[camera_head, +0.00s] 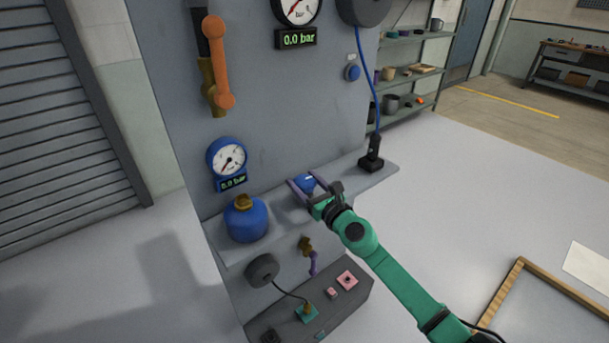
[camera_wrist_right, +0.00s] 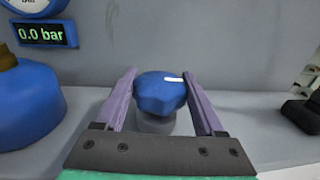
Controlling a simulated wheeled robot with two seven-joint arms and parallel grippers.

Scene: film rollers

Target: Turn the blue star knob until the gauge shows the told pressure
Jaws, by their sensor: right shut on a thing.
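The blue star knob (camera_head: 307,181) sits on the shelf ledge of the grey panel, with a white mark on its top. In the right wrist view the knob (camera_wrist_right: 160,92) stands upright on a grey base between the fingers. My right gripper (camera_head: 306,184) is shut on the knob, its purple fingers (camera_wrist_right: 161,100) on either side of it. A blue gauge (camera_head: 228,159) on the panel has its display (camera_head: 232,183) reading 0.0 bar, also legible in the wrist view (camera_wrist_right: 42,34). A larger gauge (camera_head: 297,10) above also reads 0.0 bar. My left gripper is not seen.
A blue bottle-shaped vessel (camera_head: 246,221) stands on the ledge left of the knob. A black device (camera_head: 371,160) with a blue cable stands to the right.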

